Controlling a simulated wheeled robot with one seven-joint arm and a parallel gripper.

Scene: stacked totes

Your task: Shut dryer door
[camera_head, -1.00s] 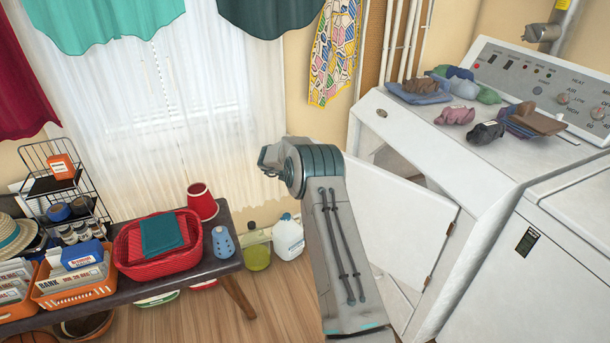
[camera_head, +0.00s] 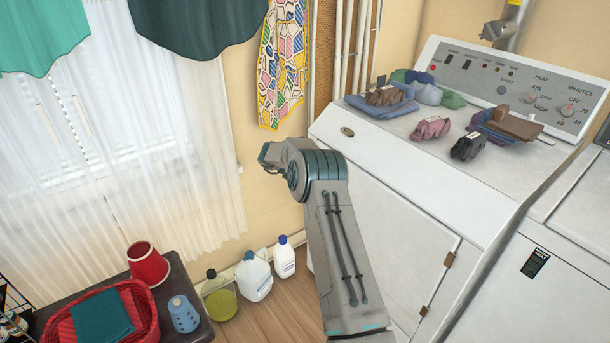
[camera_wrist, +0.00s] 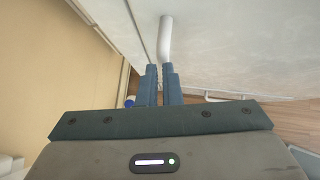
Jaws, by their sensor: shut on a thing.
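The white dryer (camera_head: 330,128) stands at the right in the head view. Its white door (camera_head: 400,245) has hinges on the right side and looks flush or nearly flush with the front. My arm covers the door's left part, so I cannot tell if it is fully closed. In the wrist view, my gripper (camera_wrist: 163,84) is shut on the white door handle (camera_wrist: 165,38), a rounded bar that runs up from between the blue fingers against a white surface.
Folded clothes (camera_head: 383,104) and several small bundles lie on the dryer top. A second white machine (camera_head: 560,280) stands at the right. Bottles (camera_head: 255,275) stand on the floor by the wall. A dark bench (camera_head: 185,285) with a red basket (camera_head: 145,315) is at lower left.

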